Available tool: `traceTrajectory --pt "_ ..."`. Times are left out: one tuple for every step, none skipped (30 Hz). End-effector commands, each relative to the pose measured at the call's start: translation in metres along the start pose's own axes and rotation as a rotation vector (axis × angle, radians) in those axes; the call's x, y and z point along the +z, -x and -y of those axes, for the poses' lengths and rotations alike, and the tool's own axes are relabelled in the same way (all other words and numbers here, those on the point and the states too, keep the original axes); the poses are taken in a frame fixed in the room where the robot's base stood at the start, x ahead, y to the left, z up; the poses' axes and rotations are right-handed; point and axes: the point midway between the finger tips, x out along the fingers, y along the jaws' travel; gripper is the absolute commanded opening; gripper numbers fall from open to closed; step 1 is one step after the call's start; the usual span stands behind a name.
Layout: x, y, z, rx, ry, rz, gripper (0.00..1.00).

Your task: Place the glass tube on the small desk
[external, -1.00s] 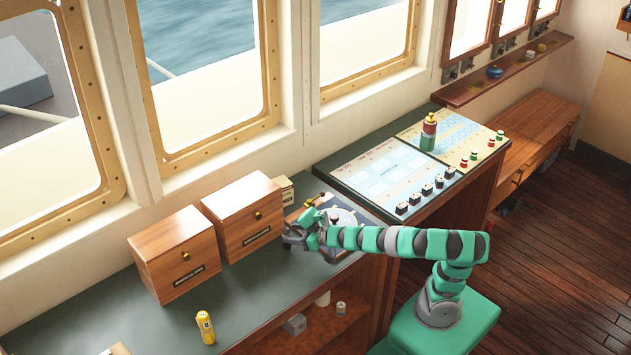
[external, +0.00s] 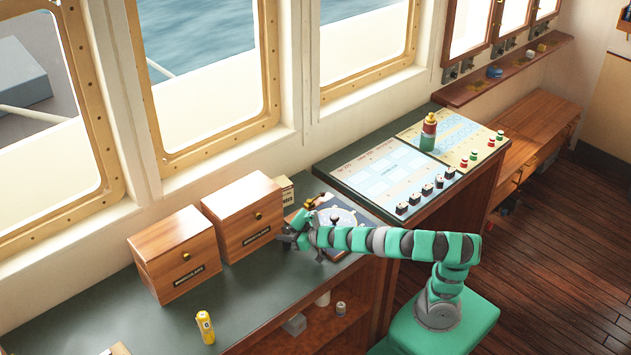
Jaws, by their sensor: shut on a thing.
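My gripper (external: 290,238) is low over the green-topped counter (external: 240,295), just right of the right-hand wooden drawer box. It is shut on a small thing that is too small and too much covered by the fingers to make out. I cannot clearly pick out the glass tube anywhere. A low wooden desk (external: 540,122) stands against the wall at the right, well away from my gripper; I cannot tell if it is the small desk.
Two wooden drawer boxes (external: 178,262) (external: 243,222) stand left of my gripper. A round dial instrument (external: 345,217) lies close behind my arm. A yellow can (external: 205,327) stands at the front. A red-and-green bottle (external: 428,135) stands on the chart console (external: 385,170).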

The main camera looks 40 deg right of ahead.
Motion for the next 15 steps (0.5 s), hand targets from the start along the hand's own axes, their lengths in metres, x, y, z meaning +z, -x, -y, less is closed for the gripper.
traceTrajectory --pt "0.0 0.0 0.0 0.0 0.0 0.0 0.03" --pt "0.0 0.0 0.0 0.0 0.0 0.0 0.03" --pt "-0.001 0.0 0.0 0.0 0.0 0.0 0.03" --pt "-0.002 0.001 0.0 0.0 -0.001 0.0 0.03" --pt "-0.003 0.001 0.0 0.0 -0.001 0.0 0.03" --pt "-0.004 0.001 0.0 0.0 -0.001 0.0 0.03" --pt "-0.006 0.002 0.0 0.0 -0.001 -0.001 0.03" --pt "-0.008 0.003 0.0 0.0 -0.002 -0.001 0.03" --pt "-0.011 0.004 0.0 -0.001 -0.002 -0.001 0.03" --pt "-0.013 0.004 0.0 -0.001 -0.002 -0.001 0.03" --pt "-0.015 0.005 0.0 -0.001 -0.002 -0.001 0.03" --pt "-0.019 0.006 0.0 -0.001 -0.003 -0.001 0.03" --pt "-0.022 0.007 0.0 -0.001 -0.002 -0.001 0.03" --pt "-0.025 0.008 0.0 -0.002 -0.002 -0.002 0.03" --pt "-0.029 0.009 0.0 -0.002 -0.001 -0.002 0.03"
